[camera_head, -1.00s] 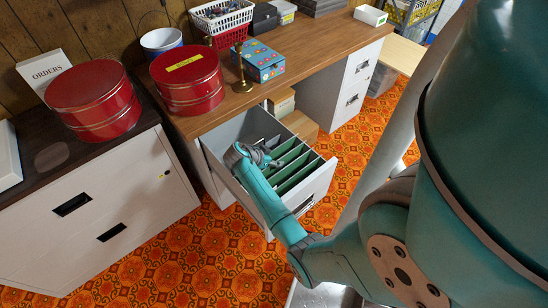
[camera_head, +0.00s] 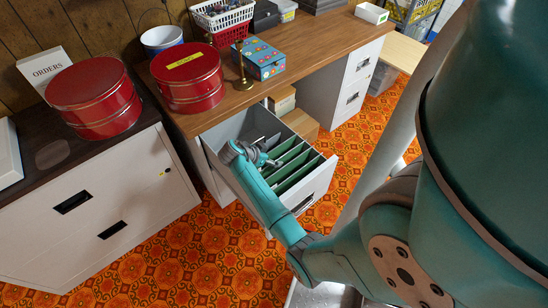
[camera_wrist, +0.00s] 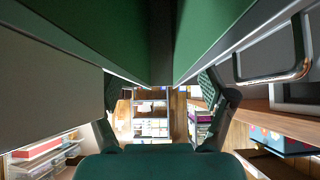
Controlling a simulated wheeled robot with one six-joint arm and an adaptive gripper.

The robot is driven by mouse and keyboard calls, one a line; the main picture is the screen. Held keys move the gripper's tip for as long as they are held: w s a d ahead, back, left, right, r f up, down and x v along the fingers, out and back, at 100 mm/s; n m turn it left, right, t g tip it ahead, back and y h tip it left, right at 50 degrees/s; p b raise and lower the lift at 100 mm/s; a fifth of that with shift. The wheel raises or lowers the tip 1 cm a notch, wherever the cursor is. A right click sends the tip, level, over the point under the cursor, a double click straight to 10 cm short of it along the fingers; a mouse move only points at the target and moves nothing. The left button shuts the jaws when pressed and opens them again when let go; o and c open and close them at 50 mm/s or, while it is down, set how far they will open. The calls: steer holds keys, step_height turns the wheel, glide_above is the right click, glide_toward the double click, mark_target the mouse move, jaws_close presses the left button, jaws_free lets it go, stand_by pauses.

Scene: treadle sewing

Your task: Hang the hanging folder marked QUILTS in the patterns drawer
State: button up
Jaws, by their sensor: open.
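The patterns drawer (camera_head: 317,187) is pulled out of the desk in the head view. Several green hanging folders (camera_head: 296,167) hang in its front part. No QUILTS marking can be read, so I cannot tell which folder carries it. My gripper (camera_head: 268,159) is over the drawer, close to the folders at their left end. In the wrist view my gripper (camera_wrist: 160,95) is open, with one finger on each side and nothing visible held between them. Large green folder faces (camera_wrist: 210,25) fill the top of that view, very near the camera.
The wooden desk top (camera_head: 215,118) is above the drawer. It holds a red round tin (camera_head: 188,82), a brass candlestick (camera_head: 241,72) and a blue patterned box (camera_head: 259,60). A white cabinet (camera_head: 120,195) stands to the left. Cardboard boxes (camera_head: 301,124) sit beyond the drawer. Patterned floor is clear in front.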

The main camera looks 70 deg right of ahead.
steer(key=v, duration=0.9)
steer(key=shift+a+r, duration=0.15)
steer(key=shift+a, duration=0.05)
steer(key=shift+w, duration=0.1)
